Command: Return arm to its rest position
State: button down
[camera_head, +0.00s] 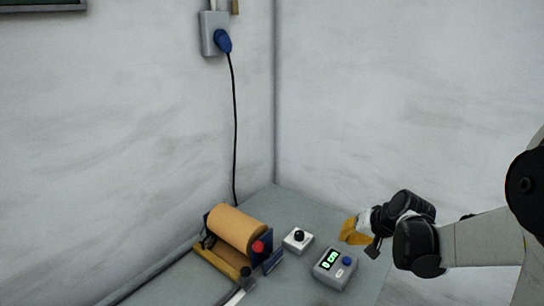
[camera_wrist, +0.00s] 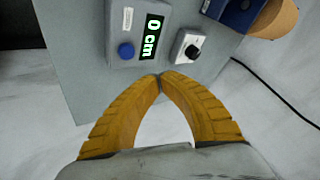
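My gripper (camera_head: 352,233) has yellow fingers and hangs above the right side of the grey table, at the end of my arm, which comes in from the right. In the wrist view my gripper (camera_wrist: 159,80) has its two fingertips together with nothing visible between them. A grey box (camera_head: 336,269) with a green display and a blue button stands just left of and below the gripper. In the wrist view the same box (camera_wrist: 122,35) lies beyond the fingertips, and its display reads 0 cm.
A copper-coloured roll (camera_head: 237,229) on a blue-sided stand is at the table's left. A white box with a black knob (camera_head: 298,241) stands between roll and display box. A blue plug (camera_head: 223,41) sits in the wall outlet, its black cable hanging. Walls close the corner behind the table.

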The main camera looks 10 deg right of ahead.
jog(key=s+a+r+n+h, duration=0.1)
jog(key=s+a+r, duration=0.2)
jog(key=s, duration=0.4)
jog(key=s+a+r+n, duration=0.2)
jog(key=s+a+r, duration=0.1)
jog(key=s, duration=0.4)
jog(key=s+a+r+n+h, duration=0.1)
jog(key=s+a+r, duration=0.2)
jog(key=s, duration=0.4)
jog(key=shift+s+a+n+h, duration=0.2)
jog(key=shift+a+n+h, duration=0.1)
jog(key=shift+a, duration=0.45)
